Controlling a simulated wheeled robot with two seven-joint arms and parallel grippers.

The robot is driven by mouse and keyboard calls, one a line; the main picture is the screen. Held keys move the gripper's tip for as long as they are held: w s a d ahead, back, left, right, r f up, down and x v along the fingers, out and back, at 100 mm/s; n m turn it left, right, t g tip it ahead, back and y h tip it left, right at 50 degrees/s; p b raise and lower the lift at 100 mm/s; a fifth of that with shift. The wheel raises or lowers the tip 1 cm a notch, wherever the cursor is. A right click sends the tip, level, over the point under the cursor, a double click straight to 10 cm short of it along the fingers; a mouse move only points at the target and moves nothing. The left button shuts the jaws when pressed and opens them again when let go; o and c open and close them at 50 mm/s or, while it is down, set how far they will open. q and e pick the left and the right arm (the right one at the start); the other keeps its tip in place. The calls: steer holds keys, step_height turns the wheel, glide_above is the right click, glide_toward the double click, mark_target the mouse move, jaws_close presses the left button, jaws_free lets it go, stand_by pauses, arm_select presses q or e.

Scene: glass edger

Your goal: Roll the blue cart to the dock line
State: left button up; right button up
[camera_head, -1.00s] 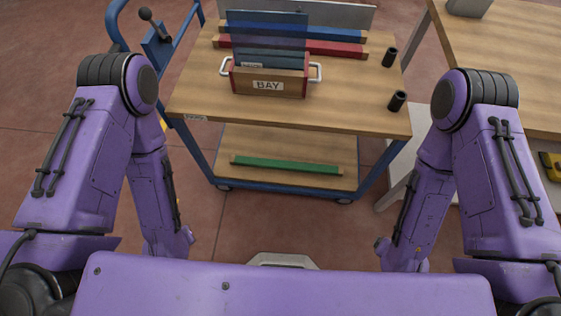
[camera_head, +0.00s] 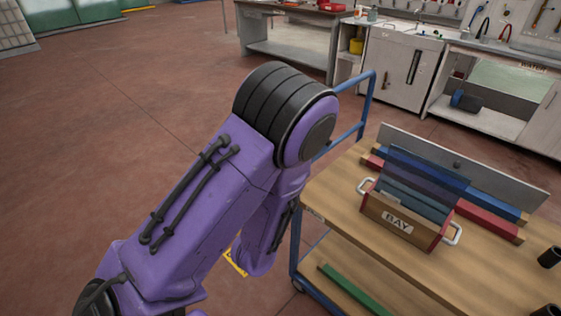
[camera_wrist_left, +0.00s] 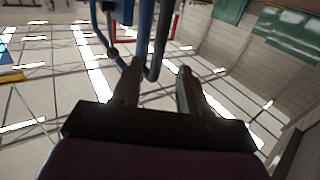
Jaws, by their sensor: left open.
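The blue cart (camera_head: 345,212) stands at the lower right of the head view, with a wooden top and lower shelf on a blue frame. Its blue push handle (camera_head: 371,98) rises at the far left side, partly hidden by my left arm. My left gripper (camera_wrist_left: 160,72) is open in the left wrist view. Blue tubing (camera_wrist_left: 145,25) shows beyond its fingers, close to the left one; I cannot tell whether they touch. A yellow floor mark (camera_head: 236,262) shows beside my arm; I cannot tell whether it is the dock line. My right gripper is out of view.
A red-ended box marked BAY (camera_head: 398,222) holds dark panes on the cart top, before blue and red bars. A green bar (camera_head: 352,291) lies on the lower shelf. Benches and a white cabinet (camera_head: 400,66) stand behind. Open floor lies to the left.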

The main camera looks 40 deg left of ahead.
arm_select(q)
steer(key=shift+b+x, duration=1.55)
steer(key=shift+x, duration=3.7)
steer(key=shift+f, duration=0.1)
jaws_close()
